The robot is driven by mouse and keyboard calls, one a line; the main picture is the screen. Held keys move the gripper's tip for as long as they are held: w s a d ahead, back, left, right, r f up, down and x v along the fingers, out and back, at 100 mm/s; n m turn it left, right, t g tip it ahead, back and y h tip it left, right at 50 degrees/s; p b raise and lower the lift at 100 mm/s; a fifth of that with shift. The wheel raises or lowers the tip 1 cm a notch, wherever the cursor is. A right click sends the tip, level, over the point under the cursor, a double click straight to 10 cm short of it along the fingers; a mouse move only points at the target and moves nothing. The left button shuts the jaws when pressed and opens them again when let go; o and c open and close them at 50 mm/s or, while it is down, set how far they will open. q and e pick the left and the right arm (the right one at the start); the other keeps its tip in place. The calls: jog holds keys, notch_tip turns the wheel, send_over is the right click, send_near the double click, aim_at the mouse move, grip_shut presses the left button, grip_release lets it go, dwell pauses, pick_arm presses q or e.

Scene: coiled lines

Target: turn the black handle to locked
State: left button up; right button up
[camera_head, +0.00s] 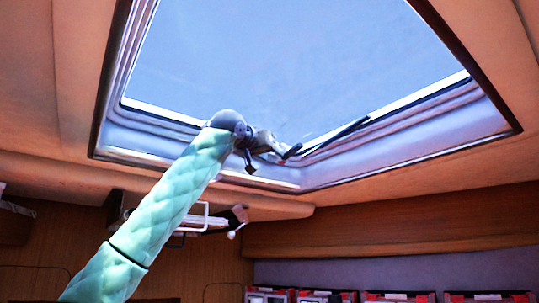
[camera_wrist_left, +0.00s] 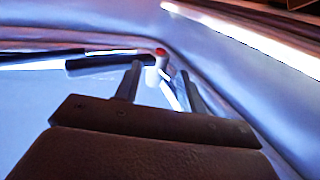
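The black handle (camera_head: 338,135) is a slim dark bar near the lower inner edge of the ceiling hatch (camera_head: 400,168). It slants up to the right in the head view. In the left wrist view the handle (camera_wrist_left: 98,63) lies roughly level, its right end beside a pale post with a red top (camera_wrist_left: 160,52). My left gripper (camera_head: 271,160) is raised to the hatch's lower frame, left of the handle. In the wrist view the left gripper's fingers (camera_wrist_left: 160,86) are apart, with the post showing beyond the gap. I cannot tell whether they touch anything. My right gripper is out of view.
The hatch's raised frame runs close around my left gripper. Below it are a white bracket-like fitting (camera_head: 205,220) on the wall and a shelf with several red-and-white boxes (camera_head: 400,297). The hatch pane (camera_head: 290,60) above is clear.

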pick_arm(q)
jog(key=b+v, duration=0.4)
jog(key=v, duration=0.3)
jog(key=shift+s+a+b, duration=0.2)
jog(key=shift+s+b, duration=0.05)
jog(key=shift+b, duration=0.15)
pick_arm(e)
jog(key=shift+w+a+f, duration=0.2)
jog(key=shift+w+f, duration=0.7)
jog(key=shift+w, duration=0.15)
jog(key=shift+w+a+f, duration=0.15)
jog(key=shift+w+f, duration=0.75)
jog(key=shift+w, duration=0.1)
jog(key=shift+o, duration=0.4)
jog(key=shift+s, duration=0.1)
